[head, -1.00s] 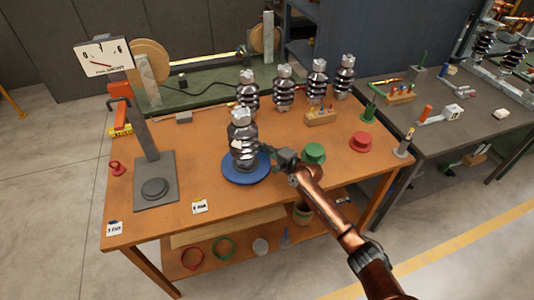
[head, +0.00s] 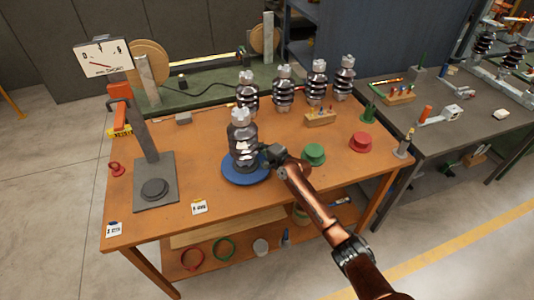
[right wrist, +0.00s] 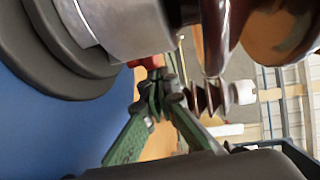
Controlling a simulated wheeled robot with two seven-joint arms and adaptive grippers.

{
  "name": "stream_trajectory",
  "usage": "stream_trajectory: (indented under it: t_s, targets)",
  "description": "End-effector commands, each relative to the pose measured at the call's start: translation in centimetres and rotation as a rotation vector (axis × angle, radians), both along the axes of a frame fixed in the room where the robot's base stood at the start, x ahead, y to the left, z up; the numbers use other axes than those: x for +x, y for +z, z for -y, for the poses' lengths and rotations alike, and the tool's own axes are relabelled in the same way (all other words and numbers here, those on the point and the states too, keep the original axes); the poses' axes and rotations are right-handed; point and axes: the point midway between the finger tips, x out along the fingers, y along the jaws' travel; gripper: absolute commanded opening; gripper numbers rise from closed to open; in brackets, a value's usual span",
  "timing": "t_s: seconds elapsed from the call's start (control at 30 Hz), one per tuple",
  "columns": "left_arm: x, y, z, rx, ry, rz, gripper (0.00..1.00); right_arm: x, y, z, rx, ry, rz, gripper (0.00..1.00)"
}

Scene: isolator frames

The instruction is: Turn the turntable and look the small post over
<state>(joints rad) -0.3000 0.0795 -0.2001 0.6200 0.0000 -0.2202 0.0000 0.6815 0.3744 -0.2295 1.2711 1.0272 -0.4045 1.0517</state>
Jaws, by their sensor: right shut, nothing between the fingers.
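The small post (head: 243,150), a dark ribbed insulator with a pale metal cap, stands upright on the round blue turntable (head: 236,177) near the table's middle. A light patch shows on its ribs. My right gripper (head: 268,155) is shut and empty, at the right side of the post, low near the turntable. In the right wrist view, the green fingers of the gripper (right wrist: 160,85) are close together beside the post's silver base (right wrist: 125,25). The blue turntable (right wrist: 35,125) fills the left there. Whether the fingers touch the post is unclear. My left gripper is out of view.
Several similar insulators (head: 283,87) stand in a row behind. A wooden block with small pegs (head: 320,118), a green knob (head: 313,152) and a red knob (head: 360,142) are to the right. A grey stand (head: 155,185) with a dial (head: 103,57) stands left. White cards lie in front.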

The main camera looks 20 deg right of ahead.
Motion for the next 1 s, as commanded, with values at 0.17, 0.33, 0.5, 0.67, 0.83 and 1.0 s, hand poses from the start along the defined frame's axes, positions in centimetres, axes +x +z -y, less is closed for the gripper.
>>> stream_trajectory:
  t_s: [0.17, 0.33, 0.5, 0.67, 0.83, 1.0]
  targets:
    - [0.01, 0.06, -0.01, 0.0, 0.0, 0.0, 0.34, 0.32, 0.05, -0.63, 0.002, 0.001, 0.0, 0.0]
    - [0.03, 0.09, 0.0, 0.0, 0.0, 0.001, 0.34, 0.5, 0.06, -0.92, 0.001, 0.001, 0.001, 0.0]
    - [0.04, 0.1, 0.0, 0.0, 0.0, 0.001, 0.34, 0.58, 0.02, -1.08, 0.0, 0.001, 0.0, 0.0]
    - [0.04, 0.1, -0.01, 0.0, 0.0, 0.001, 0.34, 0.61, 0.0, -1.15, 0.0, 0.001, 0.0, 0.0]
    - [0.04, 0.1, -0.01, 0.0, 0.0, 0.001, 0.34, 0.62, -0.01, -1.16, 0.0, 0.001, 0.0, 0.0]
    - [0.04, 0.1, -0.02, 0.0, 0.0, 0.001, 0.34, 0.62, 0.0, -1.16, 0.0, 0.001, 0.0, 0.0]
